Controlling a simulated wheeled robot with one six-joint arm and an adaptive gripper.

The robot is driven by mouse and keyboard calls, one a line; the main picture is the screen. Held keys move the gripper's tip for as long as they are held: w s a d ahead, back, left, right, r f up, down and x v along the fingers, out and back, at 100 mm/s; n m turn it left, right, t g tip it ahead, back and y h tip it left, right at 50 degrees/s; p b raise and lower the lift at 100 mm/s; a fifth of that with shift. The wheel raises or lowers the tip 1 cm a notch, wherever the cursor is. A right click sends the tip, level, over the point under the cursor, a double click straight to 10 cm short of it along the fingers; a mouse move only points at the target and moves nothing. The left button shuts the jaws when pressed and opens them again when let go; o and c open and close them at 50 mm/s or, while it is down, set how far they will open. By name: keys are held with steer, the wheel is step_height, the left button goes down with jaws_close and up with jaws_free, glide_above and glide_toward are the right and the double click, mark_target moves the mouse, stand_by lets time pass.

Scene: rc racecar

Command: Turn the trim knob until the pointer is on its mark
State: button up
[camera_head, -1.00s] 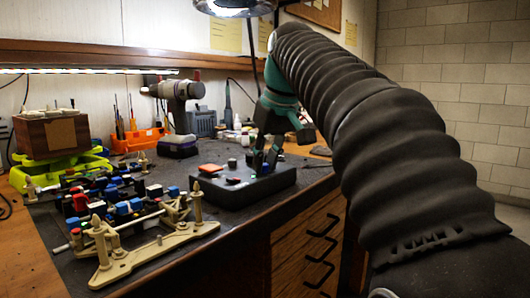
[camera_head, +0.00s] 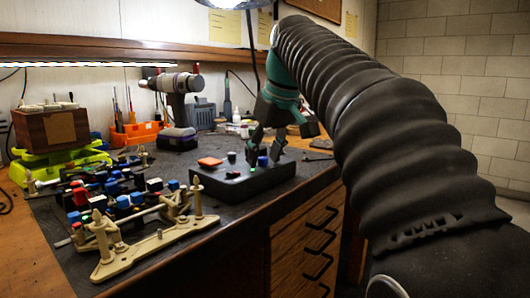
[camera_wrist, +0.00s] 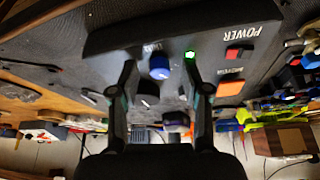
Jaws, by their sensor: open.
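The dark control box (camera_head: 225,190) sits on the bench. In the wrist view its top (camera_wrist: 125,38) appears upside down, with a POWER label. A blue knob (camera_wrist: 159,67) stands between my gripper's (camera_wrist: 160,66) two fingers, with space on both sides. The knob also shows in the head view (camera_head: 262,161). My gripper (camera_head: 264,153) is open over the right part of the box. A green light (camera_wrist: 190,54) glows beside one fingertip. I cannot make out a pointer or its mark, nor tell for certain which knob is trim.
An orange button (camera_head: 210,162) and a dark knob (camera_head: 231,156) rise from the box top. A beige stand (camera_head: 150,249) and several small coloured parts lie to the left. A drill (camera_head: 177,90) stands behind.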

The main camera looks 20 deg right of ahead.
steer(key=v, duration=1.2)
stand_by(1.0)
